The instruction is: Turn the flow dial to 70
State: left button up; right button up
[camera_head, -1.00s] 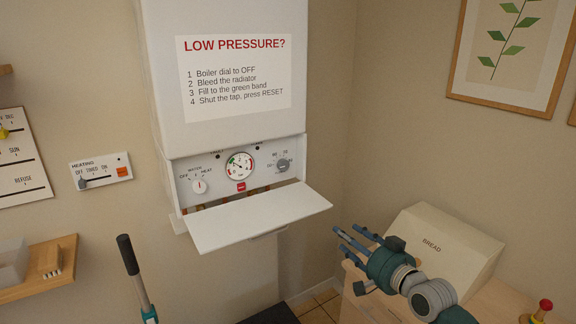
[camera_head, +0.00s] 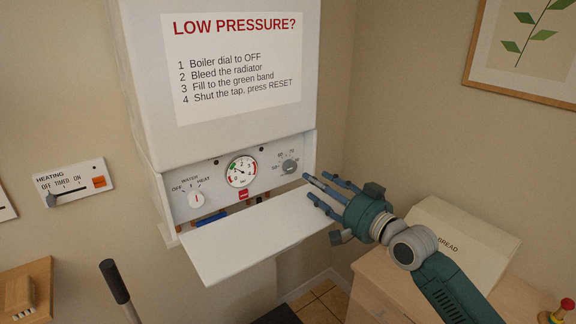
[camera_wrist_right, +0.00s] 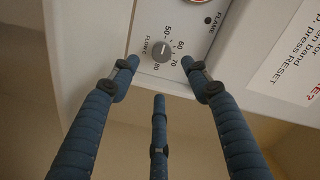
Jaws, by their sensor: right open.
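The flow dial (camera_head: 290,166) is a small round grey knob at the right end of the boiler's control panel. It also shows in the right wrist view (camera_wrist_right: 161,50), with the numbers 50 to 80 around it. I cannot read its pointer setting for certain. My right gripper (camera_head: 315,186) has blue fingers, spread open and empty, just right of and slightly below the dial in the head view. In the right wrist view the open fingers (camera_wrist_right: 160,72) point at the dial, with the upper two tips either side of its lower edge, apart from it. My left gripper is not in view.
A white flap (camera_head: 255,235) hangs open below the panel, close under my right fingers. The mode knob (camera_head: 196,199), pressure gauge (camera_head: 241,172) and red button (camera_head: 243,194) are further left. A bread box (camera_head: 455,240) stands on the cabinet at right.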

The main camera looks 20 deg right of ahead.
aim_at(293, 167)
jog(key=p+x, duration=0.1)
jog(key=x, duration=0.1)
jog(key=r+p+x, duration=0.1)
jog(key=x, duration=0.1)
jog(key=shift+w+a, duration=0.1)
jog(key=shift+w, duration=0.2)
jog(key=x, duration=0.3)
jog(key=shift+w+f, duration=0.1)
jog(key=shift+f, duration=0.2)
jog(key=shift+p+x, duration=0.35)
jog(key=shift+x, duration=0.4)
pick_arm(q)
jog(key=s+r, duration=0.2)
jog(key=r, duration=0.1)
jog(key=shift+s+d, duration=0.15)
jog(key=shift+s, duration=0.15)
pick_arm(e)
jog(key=shift+a, duration=0.1)
jog(key=c, duration=1.1)
